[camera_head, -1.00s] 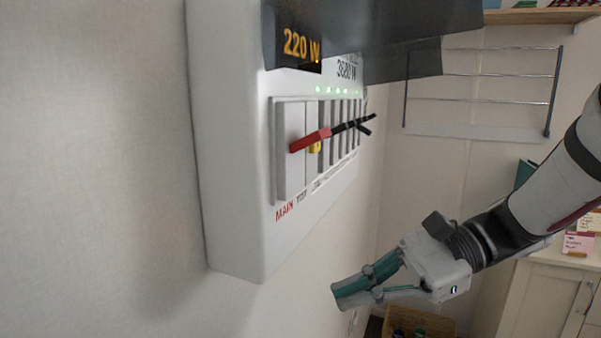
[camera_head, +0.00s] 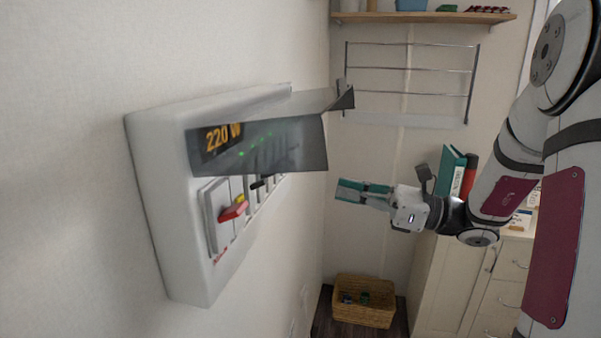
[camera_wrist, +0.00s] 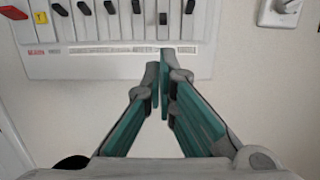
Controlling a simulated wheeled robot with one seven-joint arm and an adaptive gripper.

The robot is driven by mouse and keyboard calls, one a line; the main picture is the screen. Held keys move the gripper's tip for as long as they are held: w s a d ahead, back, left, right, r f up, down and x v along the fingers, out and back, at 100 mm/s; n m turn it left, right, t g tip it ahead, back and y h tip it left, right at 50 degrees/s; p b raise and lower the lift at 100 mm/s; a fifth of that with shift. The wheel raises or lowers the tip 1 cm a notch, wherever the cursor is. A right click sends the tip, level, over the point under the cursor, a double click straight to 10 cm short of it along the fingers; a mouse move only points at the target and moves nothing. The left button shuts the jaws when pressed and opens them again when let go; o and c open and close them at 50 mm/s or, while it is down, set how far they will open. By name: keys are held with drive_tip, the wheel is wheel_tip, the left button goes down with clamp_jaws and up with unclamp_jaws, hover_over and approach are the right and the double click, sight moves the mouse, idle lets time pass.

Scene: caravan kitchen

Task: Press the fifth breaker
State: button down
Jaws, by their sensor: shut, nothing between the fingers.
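The white breaker panel (camera_head: 165,215) is on the wall at the left in the head view. Its red main switch (camera_head: 234,209) and yellow switch (camera_wrist: 40,18) are at the left end of the row. Several black switches continue rightwards in the wrist view. One black switch (camera_wrist: 163,18) sits lower than its neighbours; whether it counts as the fifth breaker is unclear. My gripper (camera_head: 345,190) is shut and empty, out to the right of the panel in the head view. In the wrist view the fingertips (camera_wrist: 160,70) appear just under that lower switch; contact cannot be told.
A dark see-through cover (camera_head: 290,148) juts out from the panel top, partly hiding the switches in the head view. A white wall fitting (camera_wrist: 279,12) is right of the panel. A wire rack (camera_head: 410,70), a cabinet (camera_head: 450,280) and a basket (camera_head: 363,315) stand beyond.

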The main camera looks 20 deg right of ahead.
sight(280, 175)
drive_tip(key=shift+w, duration=0.1)
drive_tip(key=p+x, duration=0.1)
drive_tip(key=x, duration=0.9)
idle(0.5)
drive_tip(key=shift+r, duration=0.1)
